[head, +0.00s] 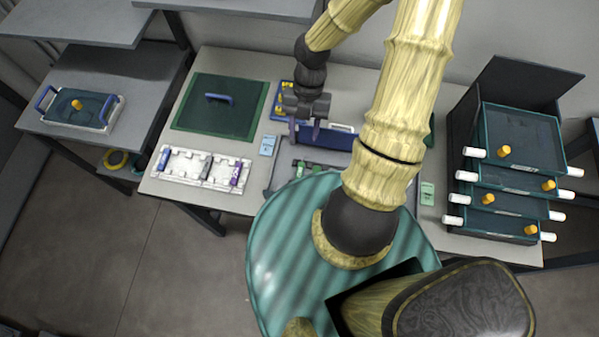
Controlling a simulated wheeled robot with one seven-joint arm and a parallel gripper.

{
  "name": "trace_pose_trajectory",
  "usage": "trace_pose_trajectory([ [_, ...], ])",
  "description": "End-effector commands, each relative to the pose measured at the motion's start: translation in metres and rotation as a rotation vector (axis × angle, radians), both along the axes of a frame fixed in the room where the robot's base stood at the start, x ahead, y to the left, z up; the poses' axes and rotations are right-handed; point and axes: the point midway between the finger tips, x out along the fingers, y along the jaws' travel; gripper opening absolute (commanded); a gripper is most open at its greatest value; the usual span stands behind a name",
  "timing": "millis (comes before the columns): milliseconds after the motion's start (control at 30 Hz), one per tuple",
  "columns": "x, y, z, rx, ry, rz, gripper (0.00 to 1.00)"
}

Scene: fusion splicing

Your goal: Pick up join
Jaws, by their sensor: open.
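My gripper (304,131) points down over the middle of the table, with its two fingers apart and nothing seen between them. Just in front of it, a dark fixture (322,158) lies on the table with small green parts (316,168) at its near side. No part is clearly marked as the join, and I cannot tell which one it is. A white slotted tray (200,169) at the left front holds a blue piece (164,160), a dark piece (206,167) and a purple piece (236,173). My arm hides part of the table's right side.
A green mat or lid with a blue handle (218,98) lies at the back left. Blue (268,145) and green (427,193) cards lie on the table (258,183). A rack of teal trays (520,130) stands right. A side shelf holds another tray (80,108).

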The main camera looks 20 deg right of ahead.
Motion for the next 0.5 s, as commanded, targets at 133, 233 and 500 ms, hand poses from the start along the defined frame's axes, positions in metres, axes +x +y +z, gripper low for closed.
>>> trace_pose_trajectory([
  [133, -0.009, 0.007, -0.026, 0.001, 0.004, 0.002, 0.42],
  [233, -0.015, 0.011, -0.043, 0.001, 0.004, 0.003, 0.42],
  [500, -0.025, 0.017, -0.072, 0.000, 0.001, 0.000, 0.42],
])
